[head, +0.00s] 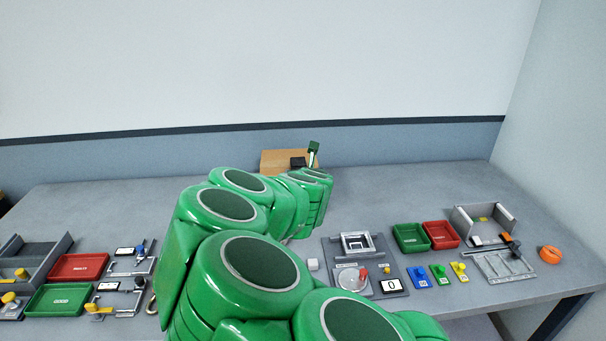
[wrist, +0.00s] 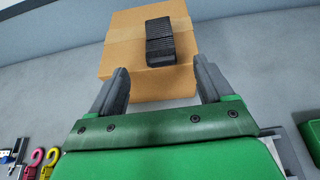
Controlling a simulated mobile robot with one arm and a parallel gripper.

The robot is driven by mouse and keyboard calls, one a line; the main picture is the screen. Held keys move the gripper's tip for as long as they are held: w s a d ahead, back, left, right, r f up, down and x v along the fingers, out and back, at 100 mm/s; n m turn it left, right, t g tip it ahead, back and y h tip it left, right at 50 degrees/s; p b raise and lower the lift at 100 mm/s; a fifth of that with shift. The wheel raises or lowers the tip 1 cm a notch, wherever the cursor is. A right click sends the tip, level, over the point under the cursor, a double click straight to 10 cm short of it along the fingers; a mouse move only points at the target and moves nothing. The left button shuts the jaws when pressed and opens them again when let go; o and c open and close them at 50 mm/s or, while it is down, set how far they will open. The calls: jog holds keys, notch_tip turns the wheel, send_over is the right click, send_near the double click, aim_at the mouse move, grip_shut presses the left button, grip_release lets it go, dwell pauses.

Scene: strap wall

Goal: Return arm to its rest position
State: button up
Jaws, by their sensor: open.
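My green arm reaches across the middle of the head view toward the back of the table. My gripper (wrist: 162,88) shows in the wrist view with its two dark grey fingers spread apart and nothing between them. Beyond the fingertips is a brown cardboard box (wrist: 120,65) with a black ribbed block (wrist: 160,42) on top. The box also shows in the head view (head: 272,160) at the back of the table, partly behind my arm. The fingers appear apart from the block. In the head view the fingertips are hard to make out.
The grey table (head: 100,205) has a red tray (head: 78,267) and a green tray (head: 58,299) at left. At right are a green tray (head: 411,237), a red tray (head: 441,234), a grey board (head: 335,262) and an orange ring (head: 549,255). The back right tabletop is clear.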

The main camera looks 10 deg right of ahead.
dwell(0.3)
jog(key=s+d+r+m+g+h, duration=0.1)
jog(key=s+d+r+m+h, duration=0.15)
jog(key=d+m, duration=0.5)
jog(key=s+d+r+m+g+h, duration=0.1)
jog(key=s+d+m+h, duration=0.25)
jog(key=d+m, duration=0.45)
jog(key=s+d+f+m+g, duration=0.3)
jog(key=s+d+m+g, duration=0.3)
jog(key=s+m, duration=0.6)
jog(key=s+a+f+m+g+y, duration=0.25)
jog(key=s+a+m, duration=0.2)
jog(key=s, duration=0.45)
jog(key=s+a+f+m+g+y, duration=0.1)
jog(key=s+a+m+y, duration=0.2)
jog(key=s+m, duration=0.4)
jog(key=s+a+r+n+g, duration=0.1)
jog(key=s+a+r+g, duration=0.1)
jog(key=s, duration=0.6)
jog(key=s+a+r+n+g, duration=0.1)
jog(key=s+a+r+n, duration=0.1)
jog(key=s+a, duration=0.3)
jog(key=s+r, duration=0.1)
jog(key=s, duration=0.3)
jog(key=shift+s+a+g, duration=0.25)
jog(key=shift+g, duration=0.1)
